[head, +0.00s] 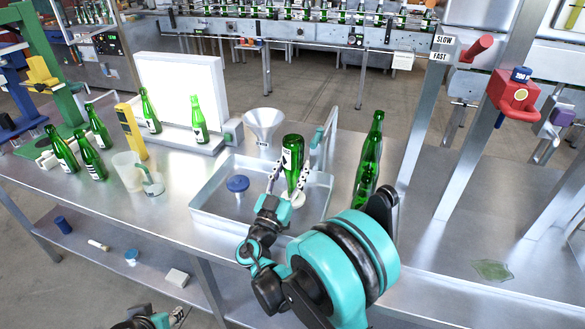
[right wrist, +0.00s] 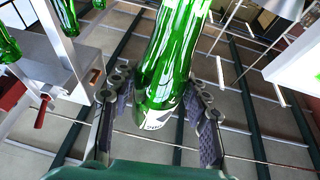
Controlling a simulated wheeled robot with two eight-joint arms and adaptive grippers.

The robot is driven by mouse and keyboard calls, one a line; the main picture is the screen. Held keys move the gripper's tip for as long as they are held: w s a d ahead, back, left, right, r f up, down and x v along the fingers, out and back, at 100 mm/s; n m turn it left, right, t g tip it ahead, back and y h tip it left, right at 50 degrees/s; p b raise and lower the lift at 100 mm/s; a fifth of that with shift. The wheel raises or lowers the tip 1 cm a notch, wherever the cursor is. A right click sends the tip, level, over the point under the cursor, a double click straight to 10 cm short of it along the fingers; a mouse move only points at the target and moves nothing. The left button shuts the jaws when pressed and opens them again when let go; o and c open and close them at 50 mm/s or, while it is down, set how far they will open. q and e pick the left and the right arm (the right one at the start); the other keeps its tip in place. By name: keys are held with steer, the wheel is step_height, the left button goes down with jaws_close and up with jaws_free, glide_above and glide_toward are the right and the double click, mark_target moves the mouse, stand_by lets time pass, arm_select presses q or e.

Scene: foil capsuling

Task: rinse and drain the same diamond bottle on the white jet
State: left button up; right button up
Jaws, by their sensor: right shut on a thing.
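A green bottle (head: 293,150) is upside down in my right gripper (head: 289,179), its wide base up and its neck down over the metal tray (head: 215,212). The white jet (head: 298,201) shows just under it; whether the mouth touches the jet is hidden by the gripper. In the right wrist view the bottle (right wrist: 172,60) stands between the two fingers (right wrist: 160,112), with part of a pale label; its mark is not readable. A blue jet (head: 237,184) stands left in the tray. My left gripper (head: 178,316) shows only partly at the bottom edge.
Two green bottles (head: 369,150) stand right of the tray. A metal funnel (head: 263,122) is behind it. Several bottles (head: 92,163), a beaker (head: 128,170) and a yellow device (head: 130,130) are at left. The bench front right is mostly clear, with a green sheet (head: 492,270).

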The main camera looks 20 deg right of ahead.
mark_target(289, 167)
stand_by(0.6)
steer(key=shift+r+p, duration=1)
steer(key=shift+r, duration=0.55)
stand_by(2.8)
steer(key=shift+s+a+r+p, duration=0.55)
steer(key=shift+s+r+p, duration=0.15)
steer(key=shift+s+r, duration=0.25)
steer(key=shift+s+a+r+p, duration=0.6)
steer(key=shift+s+r+p, duration=0.15)
steer(key=shift+r, duration=0.3)
steer(key=shift+s+a+r+p, duration=0.55)
steer(key=shift+s+r+p, duration=0.2)
steer(key=shift+r, duration=0.25)
steer(key=shift+w, duration=0.1)
